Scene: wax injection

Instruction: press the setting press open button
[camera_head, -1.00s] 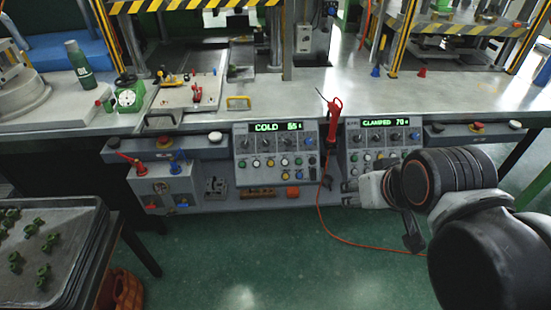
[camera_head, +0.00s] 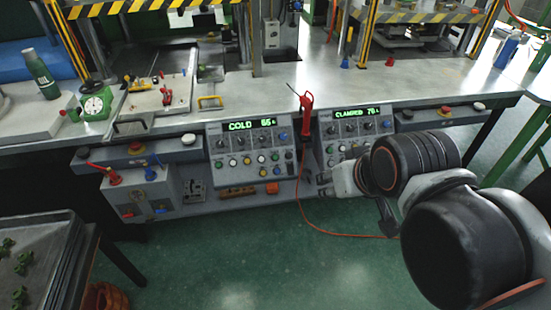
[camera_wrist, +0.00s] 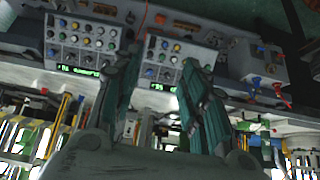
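Two grey button panels are on the front of the bench in the head view. The left panel (camera_head: 235,173) has a green display reading "COLD". The right panel (camera_head: 335,146) reads "CLAMPED". Both carry knobs and coloured buttons; I cannot tell which is the press open button. My gripper (camera_head: 324,184) is just below the right panel, partly hidden by my arm. In the wrist view, which is upside down, my gripper (camera_wrist: 160,64) has its fingers apart with nothing between them. The CLAMPED panel (camera_wrist: 65,28) is left and the COLD panel (camera_wrist: 160,48) right of centre.
A red handheld tool (camera_head: 306,108) hangs between the panels, its orange cable dropping to the floor. A box with red and blue levers (camera_head: 147,196) is at left. A tray of green parts (camera_head: 42,285) stands lower left.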

